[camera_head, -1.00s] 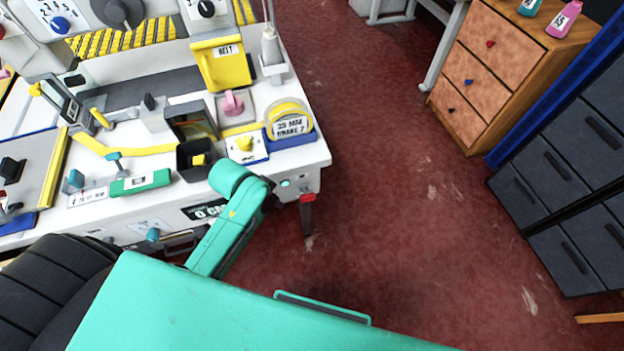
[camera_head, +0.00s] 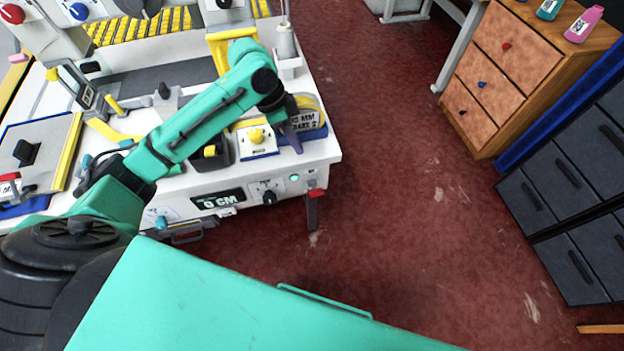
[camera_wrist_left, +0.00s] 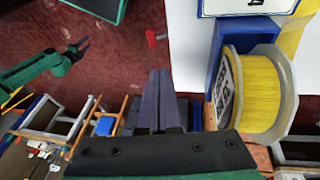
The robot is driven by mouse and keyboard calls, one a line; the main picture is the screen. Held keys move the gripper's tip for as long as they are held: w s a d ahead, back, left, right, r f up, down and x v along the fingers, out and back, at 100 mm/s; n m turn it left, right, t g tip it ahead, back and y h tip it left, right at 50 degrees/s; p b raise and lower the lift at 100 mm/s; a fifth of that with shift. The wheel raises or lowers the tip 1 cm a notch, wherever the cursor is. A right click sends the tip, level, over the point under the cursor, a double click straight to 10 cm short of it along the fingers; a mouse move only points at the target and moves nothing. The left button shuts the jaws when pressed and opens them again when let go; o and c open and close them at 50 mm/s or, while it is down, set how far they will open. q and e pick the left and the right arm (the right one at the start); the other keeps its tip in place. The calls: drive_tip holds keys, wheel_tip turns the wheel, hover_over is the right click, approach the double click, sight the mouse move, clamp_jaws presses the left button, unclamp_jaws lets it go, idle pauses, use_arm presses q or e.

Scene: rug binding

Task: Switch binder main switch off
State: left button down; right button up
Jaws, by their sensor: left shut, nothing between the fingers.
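The white binder table (camera_head: 225,180) stands at the left of the head view. Its front panel carries a dial plate with a black knob (camera_head: 269,197), a small green lamp (camera_head: 294,178) and a red handle-like part (camera_head: 316,193) at the corner. I cannot read which of these is the main switch, nor its setting. The red part also shows in the left wrist view (camera_wrist_left: 154,38). My left gripper (camera_head: 294,143) is shut and empty, pointing down in front of the yellow tape roll (camera_head: 306,120). In the left wrist view its fingers (camera_wrist_left: 158,76) lie together, beside the roll (camera_wrist_left: 258,90).
A yellow knob (camera_head: 257,135) sits on the tabletop near the left forearm. The red floor right of the table is clear. A wooden drawer unit (camera_head: 500,75) and dark drawers (camera_head: 560,180) stand at the right. My right gripper (camera_wrist_left: 80,46) shows small in the left wrist view.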

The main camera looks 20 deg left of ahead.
use_arm(q)
approach(317, 190)
drive_tip(key=shift+w+d+f, duration=0.25)
drive_tip(key=shift+w+f, duration=0.15)
drive_tip(key=shift+f, duration=0.15)
drive_tip(key=shift+w+d+f, duration=0.25)
drive_tip(key=shift+w+f, duration=0.15)
drive_tip(key=shift+f, duration=0.2)
drive_tip(key=shift+s+d+f+p, duration=0.2)
drive_tip(key=shift+s+f+p, duration=0.1)
drive_tip(key=shift+f, duration=0.3)
drive_tip(key=shift+s+d+f+p, duration=0.15)
drive_tip(key=shift+s+f+p, duration=0.1)
drive_tip(key=shift+f, duration=0.4)
drive_tip(key=shift+s+d+f, duration=0.15)
drive_tip(key=shift+s+f, duration=0.1)
drive_tip(key=shift+f, duration=0.25)
